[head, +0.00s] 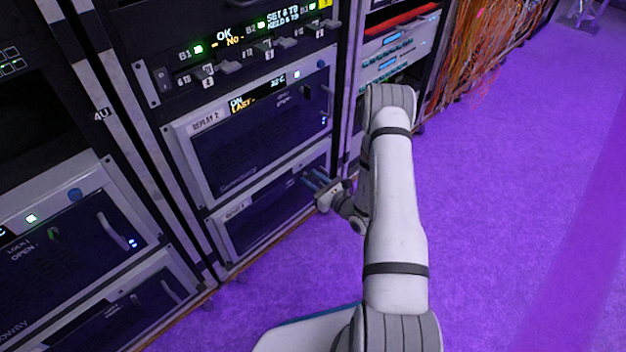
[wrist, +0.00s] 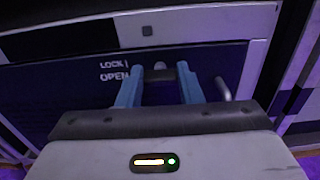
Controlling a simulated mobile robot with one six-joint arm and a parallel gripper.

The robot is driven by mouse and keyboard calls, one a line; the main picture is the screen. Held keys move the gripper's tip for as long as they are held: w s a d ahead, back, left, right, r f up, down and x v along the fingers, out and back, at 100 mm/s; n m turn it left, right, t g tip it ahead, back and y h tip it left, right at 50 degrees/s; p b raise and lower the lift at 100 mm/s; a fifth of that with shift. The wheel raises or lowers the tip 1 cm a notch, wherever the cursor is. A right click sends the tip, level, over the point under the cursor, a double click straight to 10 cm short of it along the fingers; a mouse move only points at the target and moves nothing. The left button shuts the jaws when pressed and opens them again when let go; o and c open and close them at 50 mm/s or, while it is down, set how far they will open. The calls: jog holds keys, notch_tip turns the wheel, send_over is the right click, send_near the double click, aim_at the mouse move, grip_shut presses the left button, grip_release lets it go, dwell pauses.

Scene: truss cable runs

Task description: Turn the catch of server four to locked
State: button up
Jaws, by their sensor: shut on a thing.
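The lower server (head: 272,208) in the middle rack has a dark blue front with a pale frame; its label is too small to read. Its front also fills the wrist view (wrist: 60,90), with the words LOCK and OPEN left of the fingers. My gripper (head: 318,181) is at the right part of this front. In the wrist view my gripper (wrist: 160,75) has its two blue fingers on either side of a small grey catch (wrist: 160,66) and is shut on it. The fingers hide most of the catch, so I cannot tell which word it points to.
A curved handle (wrist: 224,90) stands just right of the fingers. The server marked REPLAY 2 (head: 250,140) is directly above. Another rack with servers (head: 75,235) stands at left. Orange cables (head: 490,40) hang at the back right. The purple floor (head: 520,200) is clear.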

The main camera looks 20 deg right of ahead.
jog(key=c, duration=0.3)
jog(key=m+p, duration=0.1)
jog(key=m, duration=0.2)
jog(key=shift+m+p, duration=0.35)
jog(key=shift+m, duration=0.05)
jog(key=m+p, duration=0.1)
jog(key=m, duration=0.3)
jog(key=shift+d+m, duration=0.1)
jog(key=shift+m, duration=0.2)
jog(key=m+p, duration=0.1)
jog(key=m, duration=0.3)
jog(key=shift+w+f+m+p, duration=0.1)
jog(key=shift+m+p, duration=0.2)
jog(key=m, duration=0.4)
jog(key=shift+f+m+p, duration=0.1)
jog(key=shift+m+p, duration=0.2)
jog(key=shift+p, duration=0.1)
jog(key=shift+m, duration=0.3)
